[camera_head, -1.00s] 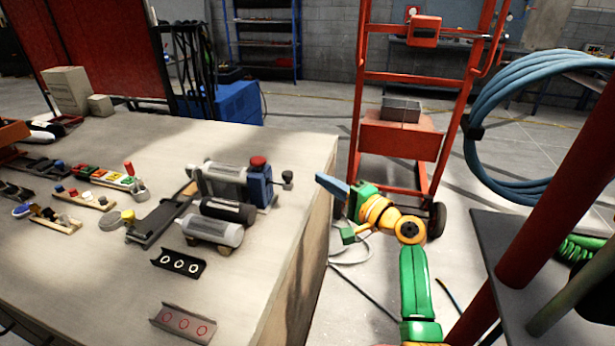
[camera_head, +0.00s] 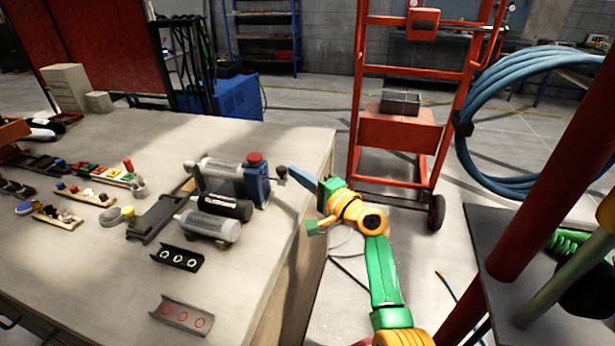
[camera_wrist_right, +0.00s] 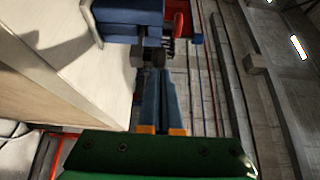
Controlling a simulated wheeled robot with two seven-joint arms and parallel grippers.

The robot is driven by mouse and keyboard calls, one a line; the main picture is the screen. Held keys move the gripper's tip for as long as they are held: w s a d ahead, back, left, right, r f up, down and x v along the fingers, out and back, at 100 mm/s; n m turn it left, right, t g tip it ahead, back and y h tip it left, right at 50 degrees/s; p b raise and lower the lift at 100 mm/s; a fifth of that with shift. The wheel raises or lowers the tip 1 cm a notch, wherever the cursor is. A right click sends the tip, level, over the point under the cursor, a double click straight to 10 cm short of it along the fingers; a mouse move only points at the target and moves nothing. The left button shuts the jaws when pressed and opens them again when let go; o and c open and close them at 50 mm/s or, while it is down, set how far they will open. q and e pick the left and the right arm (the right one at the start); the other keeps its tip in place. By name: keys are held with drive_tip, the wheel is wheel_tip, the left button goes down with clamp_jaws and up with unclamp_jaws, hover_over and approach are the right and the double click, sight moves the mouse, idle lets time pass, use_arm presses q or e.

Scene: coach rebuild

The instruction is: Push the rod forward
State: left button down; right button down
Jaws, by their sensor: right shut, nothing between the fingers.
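A short rod with a dark knob (camera_head: 281,172) sticks out of the right side of a blue block (camera_head: 257,184) with a red cap. The block joins a grey cylinder (camera_head: 219,169) on the workbench. My right gripper (camera_head: 293,172) has blue fingers, shut and empty, with the tips close beside the knob. In the right wrist view the fingertips (camera_wrist_right: 160,74) lie just below and right of the dark knob (camera_wrist_right: 138,57); I cannot tell whether they touch. My left gripper is not in view.
The workbench (camera_head: 110,270) holds a black cylinder (camera_head: 227,207), another grey cylinder (camera_head: 209,226) and small brackets (camera_head: 177,258). A red hand truck (camera_head: 400,133) stands behind my right arm. A coiled blue hose (camera_head: 490,174) and a dark red post (camera_head: 550,190) are at the right.

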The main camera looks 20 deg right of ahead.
drive_tip(key=shift+a+r, duration=0.1)
drive_tip(key=shift+a, duration=0.1)
drive_tip(key=v, duration=0.7)
drive_tip(key=s+f+n+g+h, duration=0.1)
drive_tip(key=s+f+g+h, duration=0.15)
drive_tip(key=f, duration=0.85)
drive_tip(key=s+f+n+g+h, duration=0.1)
drive_tip(key=f+g, duration=0.2)
drive_tip(key=f, duration=0.9)
drive_tip(key=s+f+n+g+h, duration=0.2)
drive_tip(key=s+f+n+g, duration=0.1)
drive_tip(key=s+f, duration=0.9)
drive_tip(key=s+f+n+g+h, duration=0.1)
drive_tip(key=s+f+n+g, duration=0.2)
drive_tip(key=s, duration=1.1)
drive_tip(key=s+f+n+g+h, duration=0.1)
drive_tip(key=s+f+n+g, duration=0.3)
drive_tip(key=s+f+n, duration=0.4)
drive_tip(key=s+f, duration=0.4)
drive_tip(key=s, duration=0.2)
drive_tip(key=shift+s+f, duration=0.25)
